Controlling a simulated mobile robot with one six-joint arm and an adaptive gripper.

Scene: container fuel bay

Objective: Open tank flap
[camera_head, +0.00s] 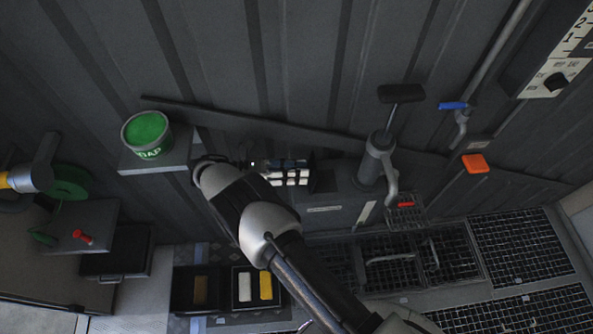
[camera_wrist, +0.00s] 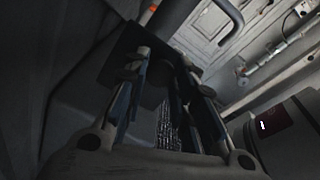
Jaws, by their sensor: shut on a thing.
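My gripper (camera_head: 300,172) is beside the grey hand pump, to its left, at the end of my arm. In the wrist view my gripper (camera_wrist: 155,75) has its fingers on a dark flat piece (camera_wrist: 120,62). This piece may be the tank flap; I cannot tell for certain. In the head view a dark plate edge shows at the fingertips, partly hidden by the fingers. The grey tank box (camera_head: 340,210) sits under the pump (camera_head: 370,165), just right of my gripper. How far the flap stands open is not clear.
A green soap tin (camera_head: 147,135) stands on a shelf at left. A blue-handled tap (camera_head: 453,106) and an orange block (camera_head: 475,163) are at right. Below are metal grates (camera_head: 520,245) and a tray with a white and a yellow block (camera_head: 266,286). The ribbed wall is close behind.

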